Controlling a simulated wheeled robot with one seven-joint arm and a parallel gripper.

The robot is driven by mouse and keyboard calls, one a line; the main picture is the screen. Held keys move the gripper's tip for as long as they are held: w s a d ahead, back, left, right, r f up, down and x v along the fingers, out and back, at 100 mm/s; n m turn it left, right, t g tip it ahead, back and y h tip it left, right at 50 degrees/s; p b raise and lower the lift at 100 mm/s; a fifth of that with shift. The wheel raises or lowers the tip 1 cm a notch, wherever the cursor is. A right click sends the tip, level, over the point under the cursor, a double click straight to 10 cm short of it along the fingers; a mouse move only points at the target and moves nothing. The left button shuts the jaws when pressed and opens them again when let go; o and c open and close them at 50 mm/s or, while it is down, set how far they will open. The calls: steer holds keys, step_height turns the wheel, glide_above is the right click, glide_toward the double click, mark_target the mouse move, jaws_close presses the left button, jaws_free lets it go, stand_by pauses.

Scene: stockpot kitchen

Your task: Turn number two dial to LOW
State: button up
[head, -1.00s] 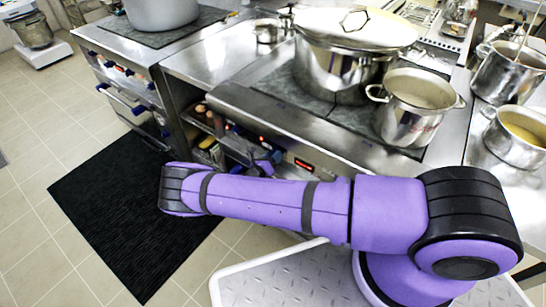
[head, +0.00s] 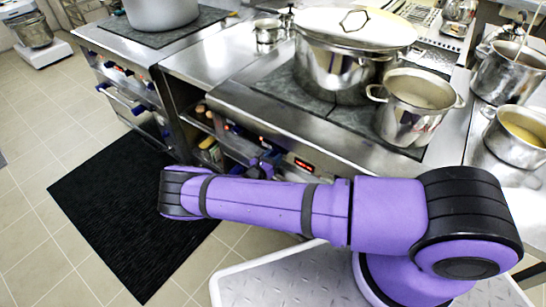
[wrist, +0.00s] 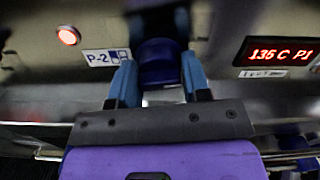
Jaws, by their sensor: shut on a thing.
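The dial's pointer and any LOW mark cannot be made out. In the head view, the end of my arm is at the stove's front panel (head: 290,150), mostly hidden behind my purple forearm.
A lit orange lamp (wrist: 68,35) is left of the P-2 label. A red display (wrist: 280,50) reads about 136 C P1. A large lidded stockpot (head: 335,70) and a smaller pot (head: 412,115) stand on the cooktop. A black mat (head: 120,215) lies on the floor.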

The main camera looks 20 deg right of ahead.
steer(key=m, duration=0.5)
steer(key=shift+m, duration=0.3)
stand_by(0.4)
steer(key=o, duration=0.9)
steer(key=shift+c, duration=0.2)
steer(key=v, duration=1.1)
